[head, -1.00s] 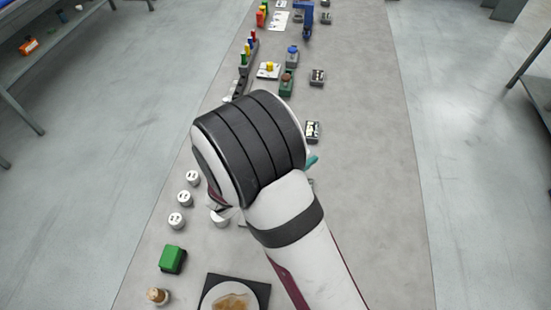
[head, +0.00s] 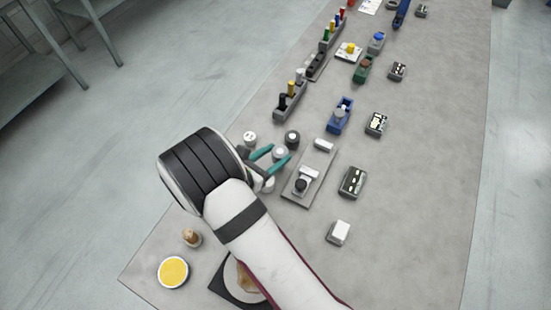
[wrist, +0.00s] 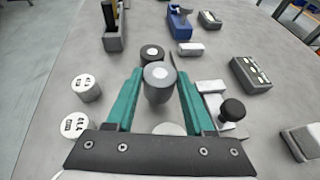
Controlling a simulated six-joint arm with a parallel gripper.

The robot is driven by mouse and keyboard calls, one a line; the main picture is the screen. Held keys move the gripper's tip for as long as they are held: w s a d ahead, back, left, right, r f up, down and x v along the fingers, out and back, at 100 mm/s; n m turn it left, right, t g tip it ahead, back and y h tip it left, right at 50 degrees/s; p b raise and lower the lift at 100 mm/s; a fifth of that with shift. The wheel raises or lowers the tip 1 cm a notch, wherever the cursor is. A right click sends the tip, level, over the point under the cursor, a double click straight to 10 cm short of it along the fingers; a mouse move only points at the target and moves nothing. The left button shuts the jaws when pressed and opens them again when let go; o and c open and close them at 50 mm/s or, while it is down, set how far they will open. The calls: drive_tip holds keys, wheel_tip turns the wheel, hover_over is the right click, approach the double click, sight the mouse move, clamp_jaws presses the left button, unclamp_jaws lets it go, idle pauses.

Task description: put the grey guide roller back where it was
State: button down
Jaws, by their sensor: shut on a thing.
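The grey guide roller (wrist: 159,84), a short grey cylinder with a pale centre on top, is between the teal fingers of my gripper (wrist: 160,92) in the wrist view. My gripper is shut on it, and the roller looks upright. The roller also shows in the head view (head: 280,153) between the fingertips. A darker roller (wrist: 152,53) with a pale centre stands just beyond it; it also shows in the head view (head: 292,138). I cannot tell how high the held roller is above the table. Its earlier place cannot be told from these frames.
A grey plate (head: 322,160) with a black knob (wrist: 232,110) lies to the right of the gripper. White marked cylinders (wrist: 87,88) stand to the left. A dark block (head: 353,182) and a white block (head: 339,232) are farther right. Several coloured carriers line the far table.

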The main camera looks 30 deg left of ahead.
drive_tip(key=shift+f, duration=1.2)
drive_tip(key=shift+c, duration=1.4)
unclamp_jaws()
drive_tip(key=shift+f, duration=0.15)
